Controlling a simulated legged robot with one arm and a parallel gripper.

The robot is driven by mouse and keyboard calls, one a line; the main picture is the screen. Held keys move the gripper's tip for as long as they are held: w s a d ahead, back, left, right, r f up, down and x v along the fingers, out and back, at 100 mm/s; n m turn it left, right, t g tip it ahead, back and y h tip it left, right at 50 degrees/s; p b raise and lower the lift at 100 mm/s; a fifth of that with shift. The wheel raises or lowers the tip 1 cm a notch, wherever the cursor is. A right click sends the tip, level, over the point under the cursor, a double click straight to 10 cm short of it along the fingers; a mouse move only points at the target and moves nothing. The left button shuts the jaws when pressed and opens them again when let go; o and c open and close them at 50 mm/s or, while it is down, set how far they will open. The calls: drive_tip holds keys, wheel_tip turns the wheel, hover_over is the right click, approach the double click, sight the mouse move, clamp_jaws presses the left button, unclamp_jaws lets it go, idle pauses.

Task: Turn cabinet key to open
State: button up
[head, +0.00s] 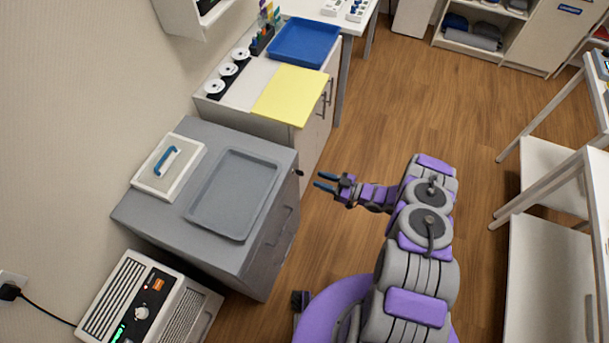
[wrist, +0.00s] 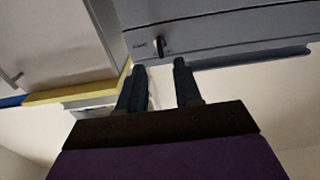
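The grey cabinet (head: 262,262) stands at the left of the head view. A small dark key (head: 299,172) sticks out of its front near the top edge. In the wrist view the key (wrist: 161,45) sits upright in the grey front (wrist: 225,30), beside small dark lettering. My gripper (head: 319,182) is just right of the key in the head view, with blue fingers apart. In the wrist view my gripper (wrist: 159,66) is open and empty. The key lies just beyond the fingertips, roughly in line with the gap, and appears clear of both fingers.
A grey tray (head: 238,190) and a white box with a blue handle (head: 168,168) lie on the cabinet. A beige device (head: 145,305) stands in front. A white counter with a yellow board (head: 290,95) and blue tray (head: 304,42) is behind. Wooden floor (head: 440,110) is clear around my arm.

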sight(299, 172)
drive_tip(key=b+x, duration=0.1)
drive_tip(key=x, duration=0.6)
drive_tip(key=shift+f, duration=0.1)
drive_tip(key=shift+c, duration=0.2)
clamp_jaws()
